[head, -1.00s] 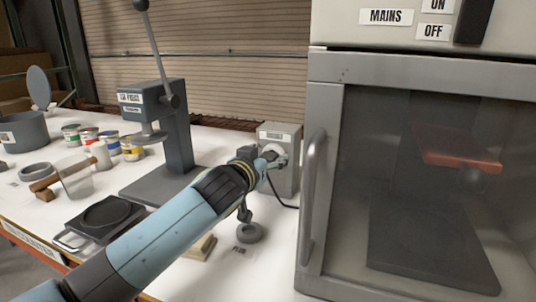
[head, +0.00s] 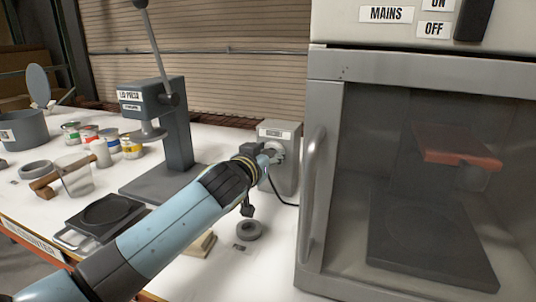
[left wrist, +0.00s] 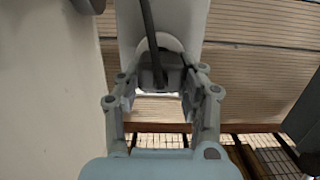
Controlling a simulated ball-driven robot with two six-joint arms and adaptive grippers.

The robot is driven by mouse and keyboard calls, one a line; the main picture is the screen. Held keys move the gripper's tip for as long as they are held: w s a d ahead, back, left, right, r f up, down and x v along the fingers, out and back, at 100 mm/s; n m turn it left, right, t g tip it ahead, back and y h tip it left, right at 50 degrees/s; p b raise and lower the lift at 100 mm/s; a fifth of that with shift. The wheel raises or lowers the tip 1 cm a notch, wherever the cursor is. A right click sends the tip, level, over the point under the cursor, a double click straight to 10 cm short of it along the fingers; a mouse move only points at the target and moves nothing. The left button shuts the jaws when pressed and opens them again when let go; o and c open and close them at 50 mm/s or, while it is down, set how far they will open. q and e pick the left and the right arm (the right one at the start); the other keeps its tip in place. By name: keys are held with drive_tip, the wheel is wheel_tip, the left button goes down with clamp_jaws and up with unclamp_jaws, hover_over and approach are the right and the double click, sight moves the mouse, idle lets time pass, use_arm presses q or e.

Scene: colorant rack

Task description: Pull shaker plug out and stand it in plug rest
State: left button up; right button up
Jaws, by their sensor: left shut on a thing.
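My left gripper (head: 268,157) is at the front of the grey socket box (head: 286,177), which stands beside the glass-door cabinet. In the left wrist view its two fingers (left wrist: 160,98) are shut on the dark grey plug (left wrist: 153,78), whose black cable runs up. The plug is at the round socket face of the box; I cannot tell whether it is fully in or partly drawn out. In the head view the gripper hides most of the plug. The plug rest, a grey ring (head: 249,230), lies on the table below the gripper, with a small label beside it. My right gripper is not in view.
The cabinet (head: 318,200) with its handle stands close on the right. A lid press (head: 178,130) stands left of the box. A black cable (head: 285,203) lies by the box.

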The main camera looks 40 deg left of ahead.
use_arm(q)
drive_tip(key=c, duration=0.4)
drive_tip(key=shift+c, duration=0.2)
drive_tip(key=shift+s, duration=0.15)
drive_tip(key=shift+s+d, duration=0.15)
drive_tip(key=shift+s, duration=0.25)
drive_tip(key=shift+s, duration=0.1)
drive_tip(key=shift+f+v, duration=0.1)
drive_tip(key=shift+v, duration=0.65)
drive_tip(key=shift+f+v, duration=0.15)
drive_tip(key=shift+v, duration=0.65)
drive_tip(key=shift+s+d, duration=0.1)
drive_tip(key=shift+f+v, duration=0.15)
drive_tip(key=shift+v, duration=0.8)
drive_tip(key=shift+f+v, duration=0.15)
drive_tip(key=shift+v, duration=0.8)
